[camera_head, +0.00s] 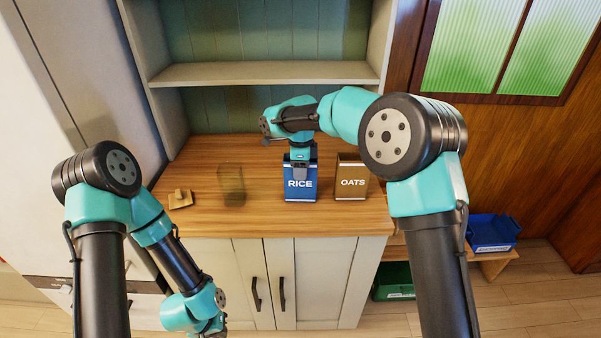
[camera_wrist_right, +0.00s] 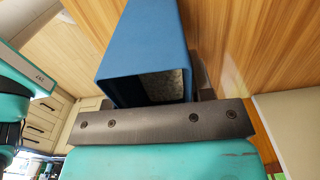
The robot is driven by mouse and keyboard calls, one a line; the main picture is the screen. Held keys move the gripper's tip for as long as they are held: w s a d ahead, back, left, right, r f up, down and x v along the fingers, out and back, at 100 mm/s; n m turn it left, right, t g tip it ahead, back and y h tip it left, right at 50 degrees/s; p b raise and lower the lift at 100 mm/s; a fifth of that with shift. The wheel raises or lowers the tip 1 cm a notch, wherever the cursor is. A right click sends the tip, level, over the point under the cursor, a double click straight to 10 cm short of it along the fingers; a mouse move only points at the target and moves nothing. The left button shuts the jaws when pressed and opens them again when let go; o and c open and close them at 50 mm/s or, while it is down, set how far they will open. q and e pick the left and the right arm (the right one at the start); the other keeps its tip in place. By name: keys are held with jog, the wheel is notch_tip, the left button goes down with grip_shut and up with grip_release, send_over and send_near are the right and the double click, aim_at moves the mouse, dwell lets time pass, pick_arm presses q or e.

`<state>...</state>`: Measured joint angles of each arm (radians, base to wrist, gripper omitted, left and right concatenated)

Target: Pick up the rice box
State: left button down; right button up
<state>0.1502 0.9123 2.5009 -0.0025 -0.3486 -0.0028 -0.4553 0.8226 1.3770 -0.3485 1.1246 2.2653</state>
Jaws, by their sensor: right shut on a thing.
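The rice box (camera_head: 299,187) is a blue, open-topped box with a white RICE label, upright at the worktop's front part. My right gripper (camera_head: 300,166) comes down from above and is shut on its upper part. In the right wrist view the blue box (camera_wrist_right: 150,35) sits between the fingers, with pale grainy contents showing in its opening. I cannot tell whether its base touches the wood. My left gripper (camera_head: 214,328) hangs low in front of the cabinet, partly cut off by the lower picture edge; its jaws do not show clearly.
A brown OATS box (camera_head: 350,180) stands just right of the rice box. A see-through container (camera_head: 231,186) and a small wooden piece (camera_head: 180,199) are to the left on the worktop (camera_head: 208,222). A shelf (camera_head: 265,73) spans behind. Blue (camera_head: 492,232) and green bins are lower right.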

jog(key=shift+r, duration=1.7)
jog(key=shift+s+r, duration=0.15)
jog(key=shift+s, duration=0.1)
jog(key=s+r, duration=0.1)
jog(key=s, duration=1.4)
jog(key=shift+s+a+r, duration=0.15)
jog(key=shift+s+a, duration=0.05)
jog(key=shift+s, duration=0.05)
